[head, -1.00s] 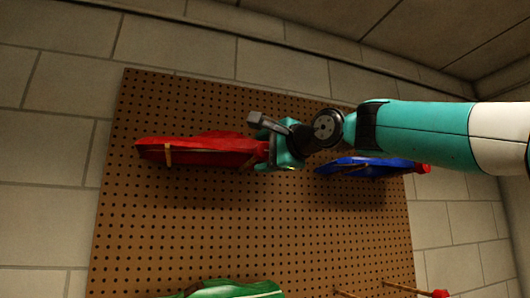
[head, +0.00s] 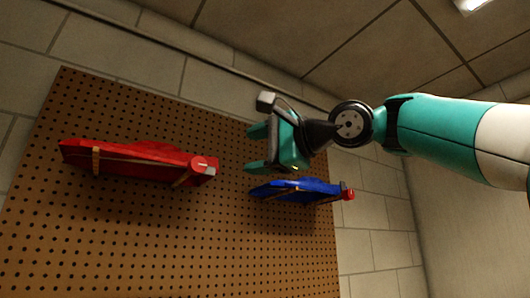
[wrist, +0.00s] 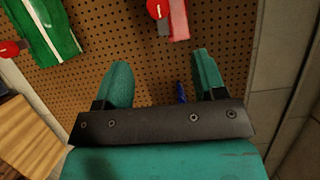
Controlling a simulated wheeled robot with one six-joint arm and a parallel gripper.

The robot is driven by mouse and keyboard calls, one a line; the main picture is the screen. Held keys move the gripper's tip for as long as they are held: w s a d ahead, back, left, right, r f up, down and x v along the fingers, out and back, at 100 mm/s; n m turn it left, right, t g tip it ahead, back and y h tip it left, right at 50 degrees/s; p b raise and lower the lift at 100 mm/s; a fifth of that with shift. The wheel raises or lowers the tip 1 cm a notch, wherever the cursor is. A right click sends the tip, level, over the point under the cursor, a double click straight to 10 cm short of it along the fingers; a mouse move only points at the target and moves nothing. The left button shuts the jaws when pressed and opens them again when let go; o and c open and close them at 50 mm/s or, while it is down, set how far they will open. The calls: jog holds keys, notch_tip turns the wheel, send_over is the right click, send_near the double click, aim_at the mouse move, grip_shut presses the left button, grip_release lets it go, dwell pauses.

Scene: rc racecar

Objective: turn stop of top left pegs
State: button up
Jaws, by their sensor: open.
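A red car body (head: 130,163) hangs on the pegboard at the upper left in the head view. A red stop (head: 203,163) with a pale mark shows at its right end, and wooden pegs (head: 96,160) run along it. My gripper (head: 249,149) is open and empty, up and right of that stop and apart from it. In the wrist view my two fingers (wrist: 162,60) are spread with pegboard behind them. A red stop (wrist: 155,9) beside a red piece (wrist: 179,20) shows at the top of that view.
A blue car body (head: 295,190) with a red stop (head: 348,194) hangs just below my gripper. The wrist view shows a green car body (wrist: 45,28) with a red stop (wrist: 10,48), and a wooden surface (wrist: 25,130) lower left. The pegboard (head: 150,240) is bare below the cars.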

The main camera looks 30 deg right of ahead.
jog(key=shift+v, duration=0.9)
jog(key=shift+f, duration=0.15)
